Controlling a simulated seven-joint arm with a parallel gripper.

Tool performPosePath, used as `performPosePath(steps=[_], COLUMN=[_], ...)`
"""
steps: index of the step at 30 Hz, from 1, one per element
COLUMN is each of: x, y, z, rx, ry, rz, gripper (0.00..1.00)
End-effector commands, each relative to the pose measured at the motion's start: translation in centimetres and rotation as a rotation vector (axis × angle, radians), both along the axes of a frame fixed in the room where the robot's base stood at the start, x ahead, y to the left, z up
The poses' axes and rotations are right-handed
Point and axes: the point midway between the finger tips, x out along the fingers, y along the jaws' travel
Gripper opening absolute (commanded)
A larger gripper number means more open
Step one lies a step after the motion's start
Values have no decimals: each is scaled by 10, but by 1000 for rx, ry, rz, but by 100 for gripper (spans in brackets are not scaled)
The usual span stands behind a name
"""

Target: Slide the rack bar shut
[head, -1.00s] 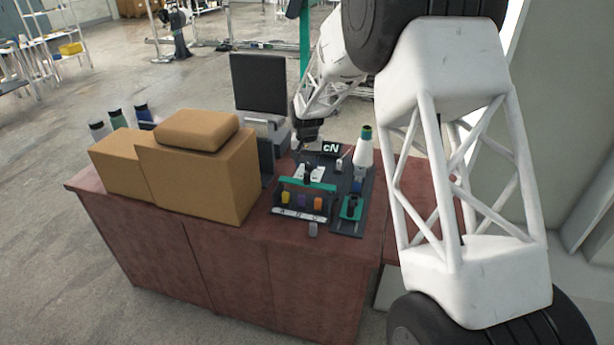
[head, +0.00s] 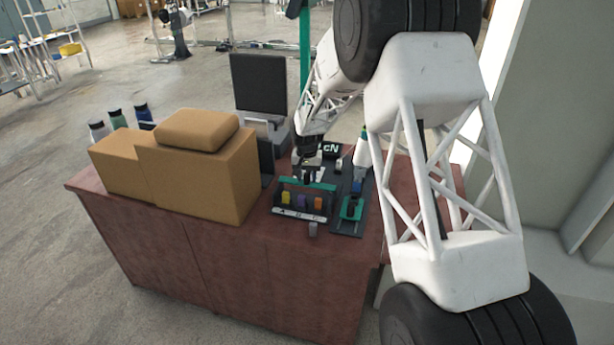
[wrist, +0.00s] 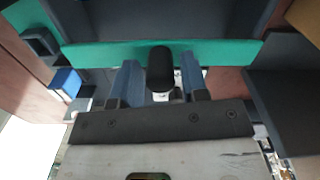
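The rack bar is a teal bar (head: 322,186) across the small rack on the table, behind its yellow, purple and orange pieces. In the wrist view the bar (wrist: 225,52) runs across the whole width of the rack. A black rounded knob (wrist: 160,66) stands at its middle. My gripper (wrist: 160,75) is open, with one blue finger on each side of the knob and small gaps visible between. In the head view my gripper (head: 311,176) is just behind the bar, small and partly hidden by my arm. Contact with the bar cannot be told.
Tan boxes (head: 200,175) stand left of the rack. A dark panel with "CN" (head: 331,149) is behind it. A green-edged holder (head: 352,209) and a yarn cone (head: 362,152), partly covered by my arm, are at the right.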

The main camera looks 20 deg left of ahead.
Motion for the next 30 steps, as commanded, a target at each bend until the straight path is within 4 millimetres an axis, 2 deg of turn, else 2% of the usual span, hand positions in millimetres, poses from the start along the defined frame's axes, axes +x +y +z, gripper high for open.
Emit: performPosePath(steps=[1, 6, 8, 17, 30], x=[0, 0, 0, -5, -48], y=[0, 0, 0, 0, 1], z=[0, 0, 0, 0, 0], rx=[0, 0, 0, 0, 0], ry=[0, 0, 0, 1, 1], rz=[0, 0, 0, 0, 1], gripper=[33, 7, 0, 0, 0])
